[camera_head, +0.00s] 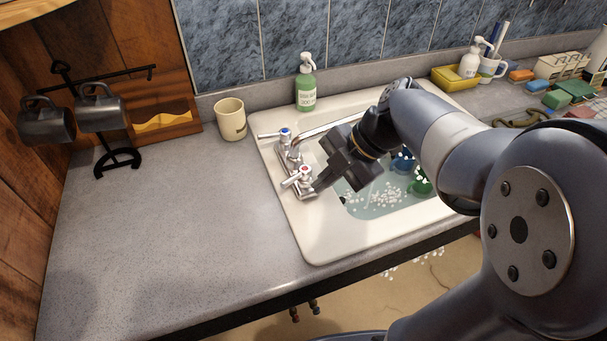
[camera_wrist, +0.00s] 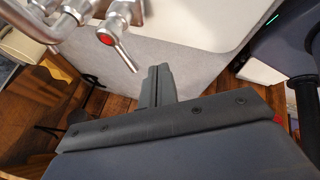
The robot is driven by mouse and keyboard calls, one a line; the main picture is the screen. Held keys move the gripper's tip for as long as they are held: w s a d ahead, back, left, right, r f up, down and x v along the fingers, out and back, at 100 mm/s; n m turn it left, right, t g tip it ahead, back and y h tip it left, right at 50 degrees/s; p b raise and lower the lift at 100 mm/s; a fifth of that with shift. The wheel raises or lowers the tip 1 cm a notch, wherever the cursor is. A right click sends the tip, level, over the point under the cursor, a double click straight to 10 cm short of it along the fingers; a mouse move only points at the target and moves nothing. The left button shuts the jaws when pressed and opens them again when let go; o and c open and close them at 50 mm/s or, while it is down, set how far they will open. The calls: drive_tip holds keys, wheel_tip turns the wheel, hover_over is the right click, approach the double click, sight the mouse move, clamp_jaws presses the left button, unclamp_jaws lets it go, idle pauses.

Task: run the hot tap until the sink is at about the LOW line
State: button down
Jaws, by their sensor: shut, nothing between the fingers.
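The white sink (camera_head: 319,241) is set in the counter and holds water with white foam. Its LOW line cannot be made out. The hot tap (camera_head: 301,173), marked red, is at the sink's left rim; in the wrist view its lever (camera_wrist: 123,53) points down and right. The cold tap (camera_head: 284,134), marked blue, is behind it. The chrome spout (camera_head: 318,131) reaches over the basin; its outlet is hidden by my arm, and I cannot tell whether water runs. My gripper (camera_head: 316,188) is shut and empty, close beside the hot tap; the wrist view shows its fingers (camera_wrist: 158,84) apart from the lever.
Blue (camera_head: 403,162) and green (camera_head: 420,184) items sit in the water. A mug rack (camera_head: 118,159) is at left. The counter (camera_head: 180,220) left of the sink is clear. Foam lies on the floor.

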sight(295, 179)
drive_tip(key=shift+x, duration=1.05)
drive_tip(key=shift+w+a+p, duration=0.6)
drive_tip(key=shift+w+a, duration=0.15)
drive_tip(key=shift+w, duration=0.15)
drive_tip(key=shift+w+a+f, duration=0.3)
drive_tip(key=shift+w+a, duration=0.2)
drive_tip(key=shift+w, duration=0.05)
